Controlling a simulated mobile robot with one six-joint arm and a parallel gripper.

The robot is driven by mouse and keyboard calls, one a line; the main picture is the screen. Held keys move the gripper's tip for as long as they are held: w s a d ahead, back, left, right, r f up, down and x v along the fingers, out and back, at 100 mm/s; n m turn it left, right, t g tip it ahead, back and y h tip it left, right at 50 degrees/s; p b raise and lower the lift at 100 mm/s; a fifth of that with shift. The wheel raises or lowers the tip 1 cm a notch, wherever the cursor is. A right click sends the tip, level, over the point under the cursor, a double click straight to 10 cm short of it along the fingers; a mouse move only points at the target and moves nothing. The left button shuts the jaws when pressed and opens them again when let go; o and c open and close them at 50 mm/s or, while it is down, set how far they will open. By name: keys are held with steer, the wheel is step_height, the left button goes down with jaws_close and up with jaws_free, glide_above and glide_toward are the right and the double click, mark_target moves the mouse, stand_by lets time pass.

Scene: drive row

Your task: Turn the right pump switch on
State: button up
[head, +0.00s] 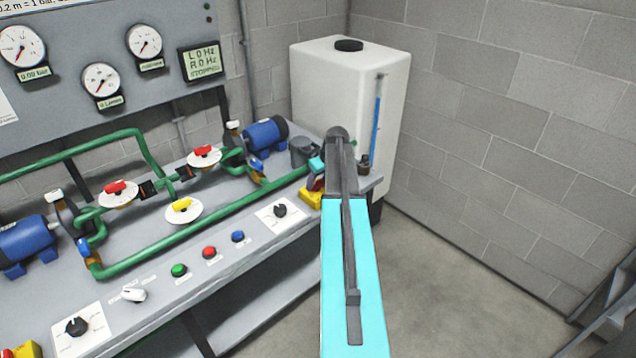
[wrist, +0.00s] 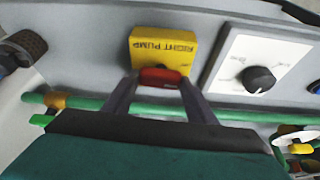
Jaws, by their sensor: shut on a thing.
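The right pump switch is a red handle (wrist: 160,77) on a yellow plate (wrist: 160,45) marked RIGHT PUMP, upside down in the wrist view. My gripper (wrist: 158,88) has one finger on each side of the red handle and is shut on it. In the head view the yellow switch box (head: 311,195) shows at the bench's right end, partly hidden by my arm. My gripper (head: 318,178) is mostly hidden there. The display (head: 202,62) on the panel reads 0 Hz for both L and R.
A black knob on a white plate (head: 279,211) sits left of the switch. Green pipe (head: 200,232) runs along the bench, with a blue right pump (head: 265,135) behind. A white tank (head: 345,85) stands beyond the bench end. Floor (head: 450,270) to the right is clear.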

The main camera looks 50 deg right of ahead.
steer(key=m, duration=0.1)
steer(key=m+h, duration=0.1)
steer(key=m, duration=0.1)
steer(key=m+b, duration=0.1)
steer(key=shift+a+g+h, duration=0.25)
steer(key=shift+g+h, duration=0.05)
steer(key=m+g+h+b, duration=0.1)
steer(key=m, duration=0.3)
steer(key=shift+w+m, duration=0.15)
steer(key=shift+m, duration=0.15)
steer(key=m+g+h+b, duration=0.1)
steer(key=m, duration=0.3)
steer(key=shift+w+a, duration=0.1)
steer(key=shift+w, duration=0.1)
steer(key=shift+w+m+g+b, duration=0.1)
steer(key=shift+m+g+b, duration=0.15)
steer(key=shift+m+g, duration=0.6)
steer(key=shift+m+g+b, duration=0.25)
steer(key=shift+m, duration=1.2)
steer(key=o, duration=1.1)
steer(key=shift+c, duration=0.2)
steer(key=shift+r, duration=0.1)
